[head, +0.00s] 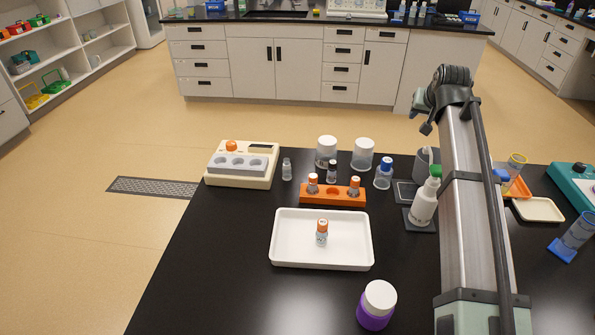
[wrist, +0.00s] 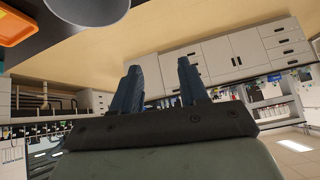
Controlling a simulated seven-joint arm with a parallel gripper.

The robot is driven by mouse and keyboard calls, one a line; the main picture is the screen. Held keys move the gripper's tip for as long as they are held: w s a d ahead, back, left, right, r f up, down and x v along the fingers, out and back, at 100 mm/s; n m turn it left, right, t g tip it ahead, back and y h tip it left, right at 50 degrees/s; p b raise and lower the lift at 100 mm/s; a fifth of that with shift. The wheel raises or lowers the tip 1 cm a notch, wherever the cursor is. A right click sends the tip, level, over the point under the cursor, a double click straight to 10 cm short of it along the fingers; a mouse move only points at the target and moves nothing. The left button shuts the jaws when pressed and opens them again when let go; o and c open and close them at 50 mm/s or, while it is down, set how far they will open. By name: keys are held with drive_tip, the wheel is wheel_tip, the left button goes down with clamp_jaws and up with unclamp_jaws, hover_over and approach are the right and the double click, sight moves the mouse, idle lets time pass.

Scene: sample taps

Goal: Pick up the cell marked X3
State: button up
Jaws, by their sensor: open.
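Three small vials with orange caps show in the head view. One vial (head: 321,233) stands upright in the white tray (head: 283,258); its pale label has dark marks too small to read. Two more, a left vial (head: 313,183) and a right vial (head: 354,186), stand in the orange rack (head: 333,198), with an empty hole between them. I cannot tell which one is marked X3. My gripper (wrist: 158,66) shows in the wrist view with its two dark fingers apart and nothing between them. In the head view I cannot make out its fingers.
A beige device (head: 240,167) with a grey block stands left of the rack. A purple jar (head: 377,306) stands front right of the tray. The front left table is clear.

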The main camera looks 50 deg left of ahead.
drive_tip(key=s+a+f+n+g, duration=0.2)
drive_tip(key=s+a+n, duration=0.1)
drive_tip(key=s+a, duration=0.4)
drive_tip(key=s+a+f+n+g, duration=0.1)
drive_tip(key=s+a+f+n, duration=0.15)
drive_tip(key=s+a, duration=0.45)
drive_tip(key=n+g+h, duration=0.1)
drive_tip(key=n+g, duration=0.1)
drive_tip(key=n, duration=0.2)
approach(288, 165)
drive_tip(key=x, duration=0.7)
drive_tip(key=shift+w+f, duration=0.25)
drive_tip(key=shift+f, duration=0.05)
drive_tip(key=shift+s+x, duration=0.1)
drive_tip(key=shift+x, duration=1.25)
drive_tip(key=shift+s+x, duration=0.15)
drive_tip(key=shift+x, duration=1.2)
drive_tip(key=shift+c, duration=0.4)
drive_tip(key=c, duration=0.7)
drive_tip(key=shift+r, duration=0.15)
